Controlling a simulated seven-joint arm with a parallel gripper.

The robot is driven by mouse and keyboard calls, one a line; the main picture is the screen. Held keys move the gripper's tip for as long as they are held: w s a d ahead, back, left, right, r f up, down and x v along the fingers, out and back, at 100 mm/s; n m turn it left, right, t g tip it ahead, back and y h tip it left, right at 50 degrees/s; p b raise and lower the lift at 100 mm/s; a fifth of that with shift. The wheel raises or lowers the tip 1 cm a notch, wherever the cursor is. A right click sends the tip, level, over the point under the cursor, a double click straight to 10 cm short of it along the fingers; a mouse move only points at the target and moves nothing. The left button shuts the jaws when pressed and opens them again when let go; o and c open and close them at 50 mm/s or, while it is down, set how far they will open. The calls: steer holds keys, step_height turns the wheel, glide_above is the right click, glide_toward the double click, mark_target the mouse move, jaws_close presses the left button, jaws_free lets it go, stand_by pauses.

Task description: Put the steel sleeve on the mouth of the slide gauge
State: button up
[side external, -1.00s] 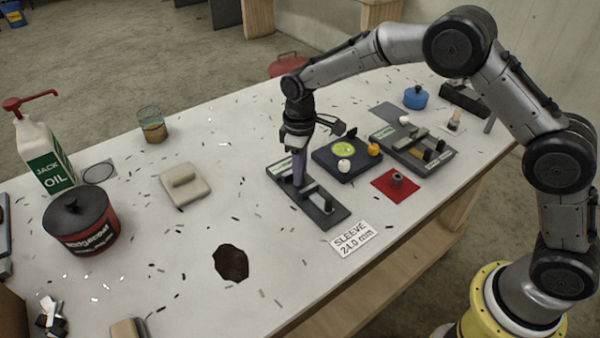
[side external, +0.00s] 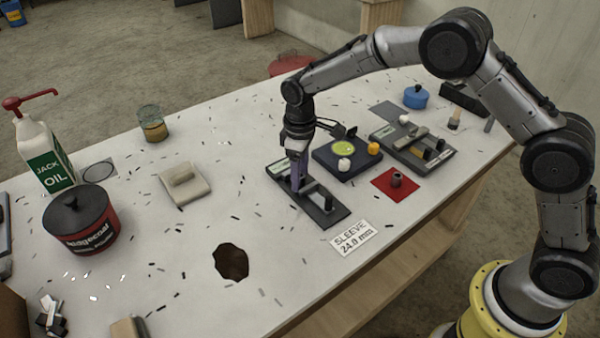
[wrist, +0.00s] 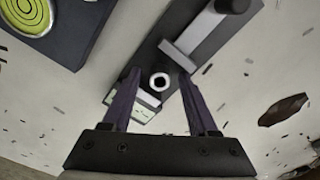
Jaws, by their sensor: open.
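The slide gauge (side external: 336,218) is a dark plate with a grey bar and a dark post, lying at mid-table; it also shows in the wrist view (wrist: 200,62). My gripper (side external: 297,188) points down over the gauge's left half, close above or at the plate. In the wrist view its fingers (wrist: 158,80) are apart. A pale ring with a dark hole (wrist: 160,73) shows between them; I cannot tell whether it is a sleeve or part of the gauge.
A card reading SLEEVE 24.0 mm (side external: 353,238) lies at the front edge. A dark block with a green disc (side external: 343,150) and a second gauge-like device (side external: 414,150) stand to the right. A black-and-red can (side external: 80,225) and oil bottle (side external: 45,155) stand left. Small shavings litter the table.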

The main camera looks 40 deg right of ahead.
step_height(320, 180, up, 12)
steer(key=s+d+r+m+t, duration=0.1)
steer(key=s+d+r+m, duration=0.1)
steer(key=s+d+r, duration=0.35)
steer(key=s+d+r+m+t, duration=0.25)
steer(key=s+r, duration=0.35)
steer(key=s, duration=0.5)
steer(key=s+d+f+m+t, duration=0.1)
steer(key=s+d+f, duration=0.1)
steer(key=s, duration=0.6)
steer(key=s+d+f+m+t, duration=0.1)
steer(key=s+d+f, duration=0.1)
steer(key=s, duration=0.6)
steer(key=shift+s+d, duration=0.15)
steer(key=shift+d, duration=0.1)
steer(key=shift+r, duration=0.1)
steer(key=shift+c, duration=0.3)
